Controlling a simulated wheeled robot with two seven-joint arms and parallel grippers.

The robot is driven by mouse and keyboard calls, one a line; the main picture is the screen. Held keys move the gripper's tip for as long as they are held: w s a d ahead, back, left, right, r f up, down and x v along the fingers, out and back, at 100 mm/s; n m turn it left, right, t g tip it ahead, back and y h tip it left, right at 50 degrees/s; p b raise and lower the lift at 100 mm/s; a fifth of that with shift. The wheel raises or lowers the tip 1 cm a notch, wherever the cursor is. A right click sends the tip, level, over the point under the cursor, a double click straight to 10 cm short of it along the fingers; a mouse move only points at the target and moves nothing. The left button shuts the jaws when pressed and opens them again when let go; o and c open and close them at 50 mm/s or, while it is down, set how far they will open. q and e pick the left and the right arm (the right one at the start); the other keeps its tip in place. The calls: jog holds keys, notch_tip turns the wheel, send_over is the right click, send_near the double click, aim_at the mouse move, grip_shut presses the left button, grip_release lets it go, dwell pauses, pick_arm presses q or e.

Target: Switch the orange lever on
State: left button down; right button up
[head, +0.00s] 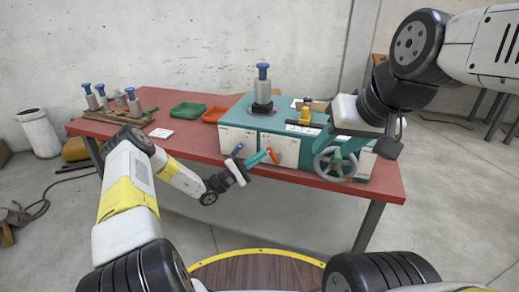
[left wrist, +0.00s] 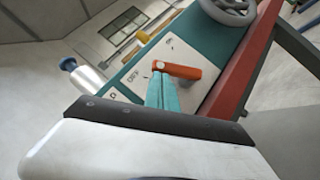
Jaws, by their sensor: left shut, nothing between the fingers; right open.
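The orange lever (head: 272,156) sits on a white plate on the front of the teal winder (head: 290,125). In the left wrist view the orange lever (left wrist: 180,70) lies across the plate, with a pivot at its left end and an OFF mark beside it. My left gripper (head: 264,156) is shut and empty, its teal fingertips at the lever. In the wrist view its fingertips (left wrist: 161,78) overlap the lever's lower edge; whether they touch is unclear. My right gripper (head: 338,142) is open near the handwheel, partly hidden by its own arm.
The grey handwheel (head: 335,164) is right of the lever, and a blue lever (head: 237,150) is left of it. The red table (head: 190,142) carries a green tray (head: 188,110), a red tray (head: 215,115) and blue-topped spools (head: 102,92) at the left.

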aim_at(272, 150)
pick_arm(q)
jog(key=r+m+g, duration=0.1)
jog(key=m, duration=0.1)
jog(key=d+r+m+g+y, duration=0.1)
jog(key=shift+s+d+r+m+g+y, duration=0.2)
jog(key=shift+m+g+y, duration=0.1)
jog(key=shift+m, duration=0.1)
jog(key=shift+s+d+r+m+g+y, duration=0.1)
jog(key=shift+d+r+m+g+y, duration=0.2)
jog(key=shift+m+y, duration=0.2)
jog(key=shift+s+d+r+m+g+y, duration=0.1)
jog(key=shift+d+r+m+g+y, duration=0.15)
jog(key=shift+m+y, duration=0.2)
jog(key=shift+s+d+r+m+g+y, duration=0.15)
jog(key=shift+d+m+y, duration=0.35)
jog(key=shift+m+y, duration=0.1)
jog(key=shift+s+d+r+m+g+y, duration=0.1)
jog(key=shift+s+d+m+y, duration=0.05)
jog(key=shift+d+m+y, duration=0.35)
jog(key=shift+s+d+m+y, duration=0.25)
jog(key=shift+d+m+y, duration=0.2)
jog(key=shift+d+y, duration=0.2)
jog(key=shift+s+d, duration=0.1)
jog(key=shift+d, duration=0.05)
